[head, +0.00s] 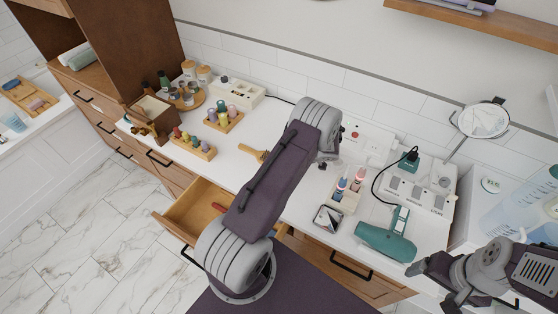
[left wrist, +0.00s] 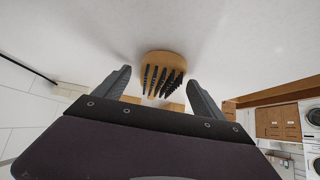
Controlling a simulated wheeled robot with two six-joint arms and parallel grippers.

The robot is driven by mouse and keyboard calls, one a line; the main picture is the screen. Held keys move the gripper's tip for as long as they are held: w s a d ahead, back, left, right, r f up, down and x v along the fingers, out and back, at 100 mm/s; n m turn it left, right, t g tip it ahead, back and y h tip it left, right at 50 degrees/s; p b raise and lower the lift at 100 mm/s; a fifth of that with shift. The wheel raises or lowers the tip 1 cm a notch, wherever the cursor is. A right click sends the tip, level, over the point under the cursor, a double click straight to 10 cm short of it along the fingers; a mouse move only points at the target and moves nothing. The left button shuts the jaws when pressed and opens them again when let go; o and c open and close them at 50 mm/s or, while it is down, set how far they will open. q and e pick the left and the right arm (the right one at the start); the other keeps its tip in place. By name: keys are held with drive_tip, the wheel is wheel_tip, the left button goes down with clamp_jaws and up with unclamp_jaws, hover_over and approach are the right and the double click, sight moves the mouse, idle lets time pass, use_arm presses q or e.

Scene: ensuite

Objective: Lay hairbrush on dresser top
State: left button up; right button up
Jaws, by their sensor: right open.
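The dresser top (head: 283,122) is white and carries many small items. A wooden hairbrush (head: 252,152) lies on it left of my left arm, its right part hidden by the arm. In the left wrist view a rounded wooden brush head (left wrist: 163,75) with rows of black bristles shows ahead, between the lines of my left gripper's (left wrist: 160,92) two fingers. The fingers are spread with a clear gap to each side of the brush; contact is not visible. In the head view my arm hides most of this gripper. My right gripper (head: 432,286) is open and empty at the lower right.
An open drawer (head: 180,213) with a red item (head: 219,207) juts from the front. Bottle racks (head: 194,146) stand to the left. A teal hair dryer (head: 388,238), a small dark-rimmed tray (head: 327,219) and a corded switch box (head: 428,183) occupy the right side.

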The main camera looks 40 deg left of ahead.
use_arm(q)
drive_tip(key=shift+r, duration=0.15)
drive_tip(key=s+b+v, duration=0.1)
drive_tip(key=b+v, duration=0.1)
drive_tip(key=v, duration=1)
drive_tip(key=shift+w, duration=0.5)
